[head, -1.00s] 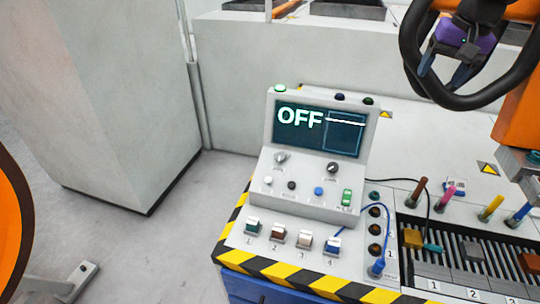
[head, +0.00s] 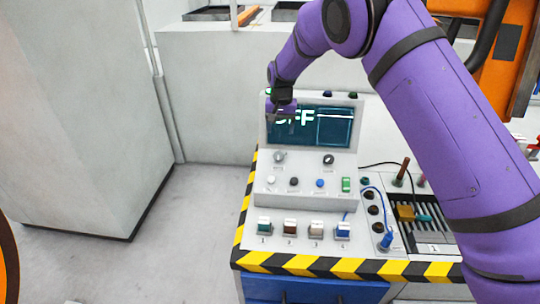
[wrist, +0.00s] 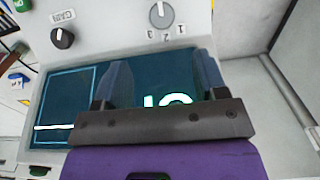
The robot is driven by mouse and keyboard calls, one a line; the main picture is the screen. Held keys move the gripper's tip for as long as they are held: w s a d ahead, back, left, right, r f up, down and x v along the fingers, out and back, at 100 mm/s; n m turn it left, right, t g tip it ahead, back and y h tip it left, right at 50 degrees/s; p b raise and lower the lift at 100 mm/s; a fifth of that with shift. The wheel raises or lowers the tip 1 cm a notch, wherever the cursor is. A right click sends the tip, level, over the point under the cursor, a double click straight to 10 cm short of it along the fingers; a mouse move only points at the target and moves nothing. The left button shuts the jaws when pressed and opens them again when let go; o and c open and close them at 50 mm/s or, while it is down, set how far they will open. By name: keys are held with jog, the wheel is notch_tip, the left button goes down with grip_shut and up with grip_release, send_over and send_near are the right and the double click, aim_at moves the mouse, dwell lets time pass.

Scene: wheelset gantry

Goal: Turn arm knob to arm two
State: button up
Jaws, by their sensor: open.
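The arm knob (head: 279,157) is a grey dial at the left of the console's sloped panel. In the wrist view the arm knob (wrist: 161,14) sits at the top edge, partly cut off, beside the printed marks 1, 2 and 3. I cannot tell surely which mark it points to. My gripper (head: 282,112) hangs in front of the left part of the screen, above the knob and apart from it. In the wrist view my gripper (wrist: 162,72) is open and empty, its two fingers spread over the screen.
The screen (head: 335,130) reads OFF, partly covered by my gripper. A black gain knob (head: 328,160) is right of the arm knob. Small buttons lie below, with several numbered switches (head: 290,229) at the front. A tall grey cabinet (head: 75,110) stands left.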

aim_at(279, 154)
jog(key=f, duration=1.1)
jog(key=shift+a, duration=0.2)
jog(key=c, duration=0.9)
